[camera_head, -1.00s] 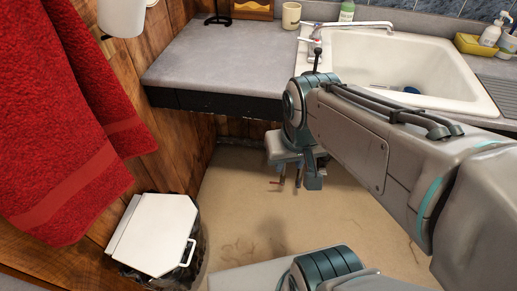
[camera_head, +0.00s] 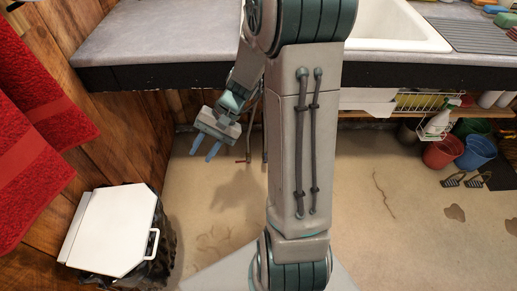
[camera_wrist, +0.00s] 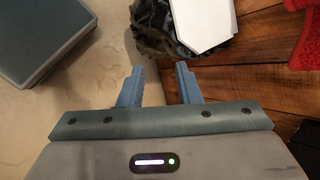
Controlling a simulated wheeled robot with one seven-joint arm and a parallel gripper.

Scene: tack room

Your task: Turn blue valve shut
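I cannot make out the blue valve in either current view. Below the counter in the head view, a small red handle (camera_head: 241,161) shows at the foot of thin pipes (camera_head: 251,130), just left of my upright arm link, which hides what lies behind it. My gripper (camera_head: 204,149) hangs under the counter's front edge, left of the pipes, with its blue fingers pointing down. In the wrist view my gripper (camera_wrist: 159,70) is open, with nothing between its fingers.
A white-lidded bin (camera_head: 112,232) with a dark liner stands at lower left; its lid (camera_wrist: 203,22) shows in the wrist view. Red towels (camera_head: 38,140) hang at left. The grey counter (camera_head: 165,38) overhangs my gripper. Buckets (camera_head: 442,151) stand at right. The floor between is mostly clear.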

